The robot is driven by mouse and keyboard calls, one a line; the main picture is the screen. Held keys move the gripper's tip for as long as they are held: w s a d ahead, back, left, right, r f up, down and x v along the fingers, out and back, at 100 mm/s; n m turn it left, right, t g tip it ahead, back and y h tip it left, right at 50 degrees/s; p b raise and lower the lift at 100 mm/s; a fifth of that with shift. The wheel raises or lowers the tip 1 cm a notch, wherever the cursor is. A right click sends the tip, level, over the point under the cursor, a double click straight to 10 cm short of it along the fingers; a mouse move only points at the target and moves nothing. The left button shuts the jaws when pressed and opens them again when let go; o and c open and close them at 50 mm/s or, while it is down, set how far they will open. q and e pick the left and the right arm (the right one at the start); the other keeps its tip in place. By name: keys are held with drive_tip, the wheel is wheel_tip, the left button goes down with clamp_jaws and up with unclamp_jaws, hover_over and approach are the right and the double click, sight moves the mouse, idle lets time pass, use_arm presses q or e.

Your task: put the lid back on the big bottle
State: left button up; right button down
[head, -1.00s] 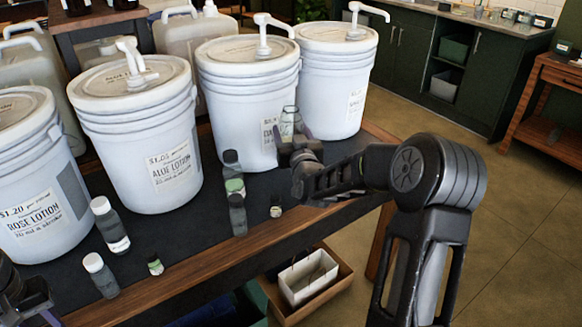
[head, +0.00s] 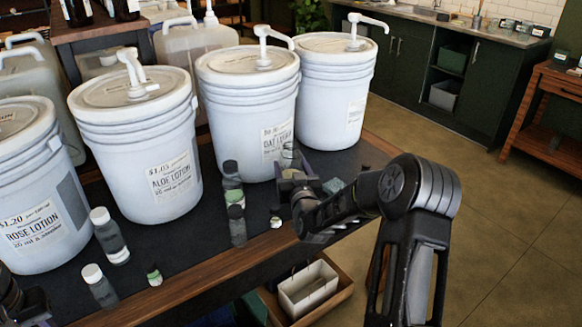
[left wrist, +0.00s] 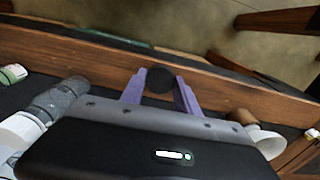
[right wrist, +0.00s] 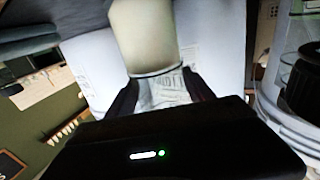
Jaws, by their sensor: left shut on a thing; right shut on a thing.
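My right gripper (head: 290,178) is shut on a clear bottle (head: 290,155) in front of the oat lotion bucket, near the table top. In the right wrist view, a pale, see-through body (right wrist: 160,92) is between the fingers, with a cream cylinder (right wrist: 145,35) beyond it; I cannot tell whether they are one thing. My left gripper (left wrist: 160,92) is shut on a round black lid (left wrist: 160,78), above the table's wooden front edge. In the head view only part of my left gripper shows at the lower left, and the lid is hidden there. The lid and bottle are apart.
White pump buckets, including aloe lotion (head: 135,150) and oat lotion (head: 250,110), line the table's back. Small bottles, such as a white-capped one (head: 110,235) and a dark one (head: 237,225), stand in front. A white bin (head: 307,290) is below the table. Dark table top (head: 185,235) lies clear between the bottles.

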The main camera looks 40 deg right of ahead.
drive_tip(key=shift+r, duration=0.15)
drive_tip(key=shift+f, duration=0.25)
drive_tip(key=shift+c, duration=1.9)
unclamp_jaws()
drive_tip(key=shift+r, duration=0.1)
drive_tip(key=shift+r, duration=0.15)
drive_tip(key=b+v, duration=0.1)
drive_tip(key=v, duration=1.1)
